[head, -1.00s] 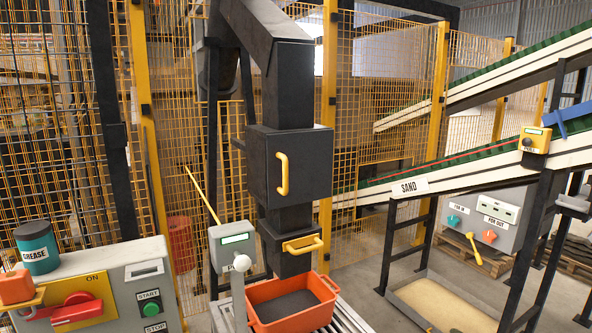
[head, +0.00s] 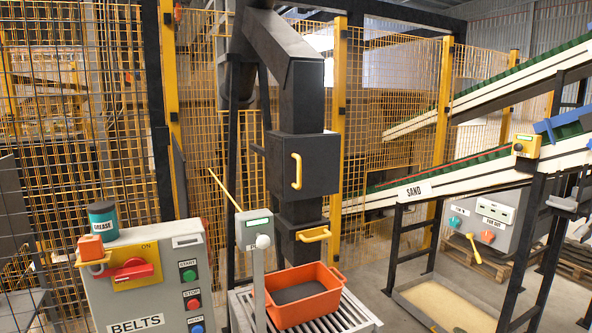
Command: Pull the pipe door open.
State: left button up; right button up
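The pipe door (head: 318,168) is the dark front of a box on a dark vertical pipe (head: 301,95). A yellow upright handle (head: 297,171) is on it, left of the middle. The door looks shut, flush with the box. A second yellow handle (head: 313,234) sits lower on the pipe, above an orange bin (head: 322,306) holding dark material. Neither of my grippers can be made out in the head view, and nothing touches the door handle.
A grey BELTS cabinet (head: 170,265) with buttons and a red switch stands front left. A display post (head: 257,290) with a pale yellow rod stands left of the bin. Yellow mesh fencing (head: 385,120) is behind. The SAND conveyor (head: 450,182) and a sand tray (head: 455,305) are at right.

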aim_at(312, 164)
jog(key=u, duration=0.5)
jog(key=i, duration=0.75)
jog(key=u, duration=0.25)
